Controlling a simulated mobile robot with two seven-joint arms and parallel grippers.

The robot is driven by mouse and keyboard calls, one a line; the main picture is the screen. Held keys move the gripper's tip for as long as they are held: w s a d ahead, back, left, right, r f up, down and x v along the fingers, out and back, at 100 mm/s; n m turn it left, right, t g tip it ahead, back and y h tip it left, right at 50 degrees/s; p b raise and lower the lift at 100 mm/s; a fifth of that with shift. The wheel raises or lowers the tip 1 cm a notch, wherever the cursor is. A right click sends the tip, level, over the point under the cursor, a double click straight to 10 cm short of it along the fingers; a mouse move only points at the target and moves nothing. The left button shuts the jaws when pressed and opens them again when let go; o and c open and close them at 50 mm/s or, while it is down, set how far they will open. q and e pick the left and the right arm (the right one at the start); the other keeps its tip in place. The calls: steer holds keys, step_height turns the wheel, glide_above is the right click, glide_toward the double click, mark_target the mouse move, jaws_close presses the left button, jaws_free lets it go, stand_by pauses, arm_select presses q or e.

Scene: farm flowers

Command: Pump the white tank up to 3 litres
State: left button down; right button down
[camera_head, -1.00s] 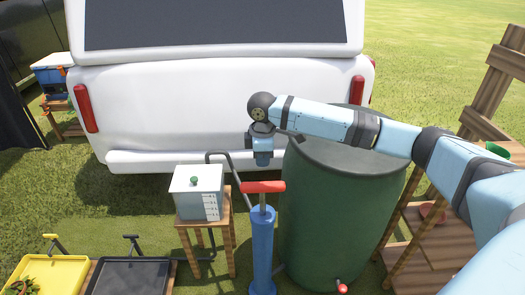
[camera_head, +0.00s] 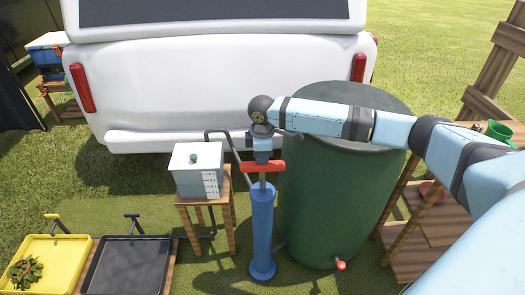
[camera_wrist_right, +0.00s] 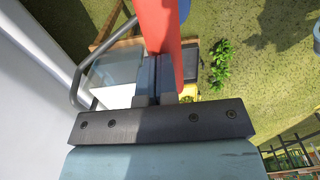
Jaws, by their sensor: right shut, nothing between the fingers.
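The white tank (camera_head: 198,178) has a green knob on top and scale marks on its front; I cannot read its level. It stands on a small wooden stand. The blue pump (camera_head: 262,235) stands upright to its right, with a red T-handle (camera_head: 262,167) on a short visible length of rod. My right gripper (camera_head: 262,158) is shut and empty, pointing down at the middle of the handle. In the right wrist view the shut fingers (camera_wrist_right: 158,78) lie against or very close to the red handle (camera_wrist_right: 160,35); contact is unclear. My left gripper is not in view.
A large green barrel (camera_head: 335,190) with a red tap stands close right of the pump. A white vehicle (camera_head: 220,90) is behind. Yellow (camera_head: 55,250) and black trays (camera_head: 128,265) are at the left; wooden shelves (camera_head: 430,225) at the right.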

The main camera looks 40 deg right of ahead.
step_height(320, 180, down, 8)
steer(key=shift+s+r+p, duration=0.15)
steer(key=shift+p, duration=0.7)
steer(key=shift+f, duration=0.3)
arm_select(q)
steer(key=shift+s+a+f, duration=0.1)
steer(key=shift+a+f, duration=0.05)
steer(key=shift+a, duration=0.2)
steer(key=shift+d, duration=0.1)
arm_select(e)
steer(key=shift+s+f, duration=0.1)
steer(key=shift+a+r+p, duration=0.1)
steer(key=shift+r+p, duration=0.55)
steer(key=shift+p, duration=0.25)
step_height(320, 180, up, 4)
steer(key=p, duration=0.4)
steer(key=shift+f, duration=0.15)
steer(key=r, duration=0.4)
steer(key=r+p, duration=0.1)
steer(key=r, duration=0.4)
steer(key=shift+w+r, duration=0.2)
steer(key=shift+r, duration=0.05)
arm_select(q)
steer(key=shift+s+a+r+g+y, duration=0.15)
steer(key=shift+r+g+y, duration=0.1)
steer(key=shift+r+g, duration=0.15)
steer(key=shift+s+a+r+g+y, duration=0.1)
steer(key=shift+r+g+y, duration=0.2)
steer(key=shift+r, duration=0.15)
